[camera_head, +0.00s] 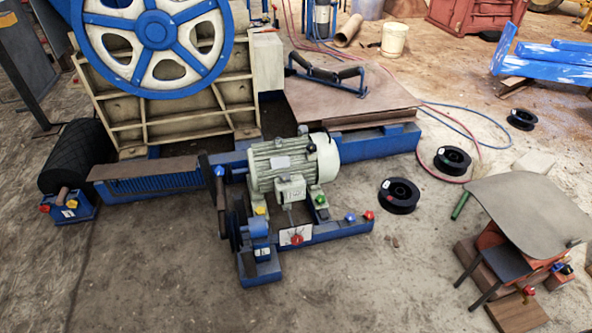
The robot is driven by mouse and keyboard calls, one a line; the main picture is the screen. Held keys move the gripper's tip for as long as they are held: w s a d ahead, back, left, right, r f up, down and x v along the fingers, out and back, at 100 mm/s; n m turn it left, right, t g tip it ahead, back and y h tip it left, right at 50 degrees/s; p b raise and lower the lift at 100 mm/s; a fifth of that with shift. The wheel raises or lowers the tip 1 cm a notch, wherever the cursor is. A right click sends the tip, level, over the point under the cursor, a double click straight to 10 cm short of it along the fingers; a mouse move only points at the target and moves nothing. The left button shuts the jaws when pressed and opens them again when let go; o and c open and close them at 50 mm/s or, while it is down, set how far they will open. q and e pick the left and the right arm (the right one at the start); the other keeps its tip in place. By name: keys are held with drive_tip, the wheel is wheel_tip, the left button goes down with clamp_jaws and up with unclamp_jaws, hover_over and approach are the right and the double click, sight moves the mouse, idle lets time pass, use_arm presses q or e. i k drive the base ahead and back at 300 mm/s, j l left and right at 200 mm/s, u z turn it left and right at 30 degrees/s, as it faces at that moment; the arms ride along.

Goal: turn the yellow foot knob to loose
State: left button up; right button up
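A small yellow knob (260,211) sits at the near left foot of the grey-green electric motor (282,165), above a blue bracket. It is too small to read its setting. A green knob (321,199) sits at the motor's right foot. A blue knob (350,217) and a red knob (369,214) stand on the blue base rail (335,231). A red dial on a white plate (296,238) faces forward on the frame. Neither of my grippers shows in this view.
The crusher with its blue flywheel (157,30) stands behind the motor. A blue box with knobs (70,207) is at the left. Black spools (399,195) and a small table (530,213) are at the right. The concrete floor in front is clear.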

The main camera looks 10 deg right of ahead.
sight(260, 210)
drive_tip(key=i+l+u, duration=0.7)
drive_tip(key=i+l, duration=0.05)
drive_tip(key=l, duration=0.05)
